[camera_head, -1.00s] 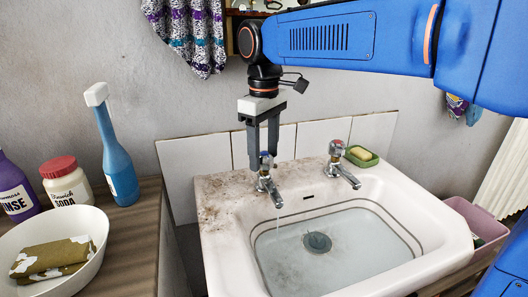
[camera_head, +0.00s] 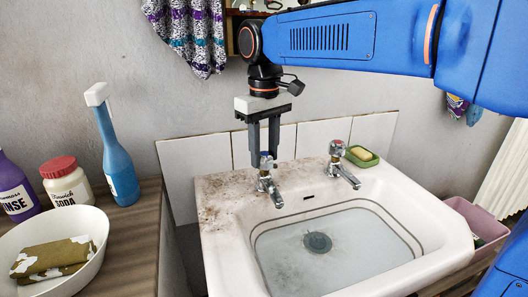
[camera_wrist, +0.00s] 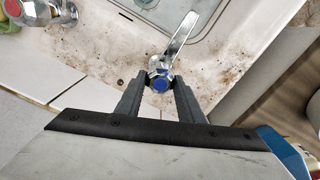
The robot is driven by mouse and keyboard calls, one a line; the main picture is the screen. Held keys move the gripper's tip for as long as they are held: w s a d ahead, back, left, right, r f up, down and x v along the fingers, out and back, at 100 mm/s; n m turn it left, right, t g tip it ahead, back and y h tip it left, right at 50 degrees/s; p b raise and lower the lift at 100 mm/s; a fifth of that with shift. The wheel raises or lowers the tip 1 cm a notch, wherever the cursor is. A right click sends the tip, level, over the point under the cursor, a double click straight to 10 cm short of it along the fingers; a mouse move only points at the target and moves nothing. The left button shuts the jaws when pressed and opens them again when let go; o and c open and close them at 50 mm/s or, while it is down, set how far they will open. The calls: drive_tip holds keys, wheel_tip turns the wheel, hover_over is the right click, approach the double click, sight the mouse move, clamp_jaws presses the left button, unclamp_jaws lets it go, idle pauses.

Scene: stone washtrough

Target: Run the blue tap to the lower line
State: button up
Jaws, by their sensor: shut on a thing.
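The blue tap (camera_head: 267,183) is the left of two chrome taps on the white sink (camera_head: 222,228). Its blue-capped head (camera_wrist: 160,84) sits between my fingers in the wrist view. My gripper (camera_head: 264,160) points straight down and is shut on that head. The spout (camera_wrist: 182,35) reaches over the basin, and I see no stream falling from it. Two dark lines run round the basin wall. The water (camera_head: 345,240) is clear, and its edge lies close to the lower line (camera_head: 262,233); the exact gap is hard to tell.
The red-capped tap (camera_head: 338,160) stands to the right, beside a soap in a green dish (camera_head: 362,157). A drain (camera_head: 317,242) shows under the water. A blue bottle (camera_head: 118,165), a soda jar (camera_head: 67,182) and a white bowl (camera_head: 92,258) stand on the left counter.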

drive_tip(key=o, duration=1.1)
drive_tip(key=shift+c, duration=0.2)
wheel_tip(320, 180, up, 17)
drive_tip(key=shift+r, duration=0.2)
drive_tip(key=shift+a, duration=0.1)
